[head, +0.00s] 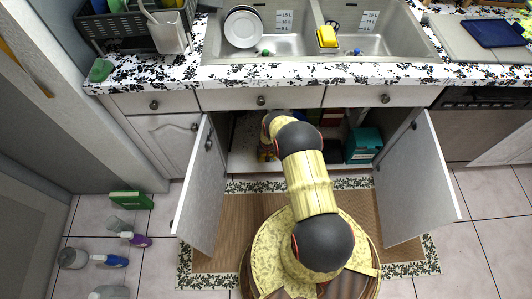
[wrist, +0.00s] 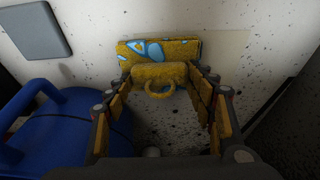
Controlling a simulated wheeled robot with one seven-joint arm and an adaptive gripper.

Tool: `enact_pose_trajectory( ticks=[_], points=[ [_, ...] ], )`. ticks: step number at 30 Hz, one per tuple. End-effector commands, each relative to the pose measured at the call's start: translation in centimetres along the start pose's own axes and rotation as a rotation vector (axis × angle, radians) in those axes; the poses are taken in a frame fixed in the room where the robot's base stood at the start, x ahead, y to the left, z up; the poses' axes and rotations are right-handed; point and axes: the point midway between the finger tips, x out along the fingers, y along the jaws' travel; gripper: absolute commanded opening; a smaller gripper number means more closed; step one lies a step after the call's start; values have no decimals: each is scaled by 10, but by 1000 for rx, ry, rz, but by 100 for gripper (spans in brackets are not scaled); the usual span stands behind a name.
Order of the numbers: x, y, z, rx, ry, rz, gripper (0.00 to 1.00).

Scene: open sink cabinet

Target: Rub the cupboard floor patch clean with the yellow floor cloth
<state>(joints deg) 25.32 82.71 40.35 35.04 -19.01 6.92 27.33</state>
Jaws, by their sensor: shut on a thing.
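The yellow floor cloth (wrist: 185,50) shows in the wrist view as a thick yellow piece with blue and white markings on its far part. A yellow block with a small loop is on its near side, between the fingertips. My gripper (wrist: 161,73) is shut on it, one finger at each side. Dark specks of the dirty patch (wrist: 172,128) lie on the pale cupboard floor, between and around the fingers. In the head view my arm reaches into the open cupboard and hides most of the gripper and cloth.
A blue container with a handle (wrist: 75,140) stands close left of my gripper. A grey panel (wrist: 33,30) is at upper left. In the head view a teal box (head: 362,145) stands right of my arm, between open doors (head: 203,190) and (head: 415,180).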

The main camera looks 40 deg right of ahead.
Motion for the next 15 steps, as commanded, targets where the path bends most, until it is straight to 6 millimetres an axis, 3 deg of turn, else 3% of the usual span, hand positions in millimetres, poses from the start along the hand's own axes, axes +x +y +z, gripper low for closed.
enact_pose_trajectory(
  ticks=[15],
  points=[
    [0, 15, 1, 0, -3, 1, 35]
  ],
)
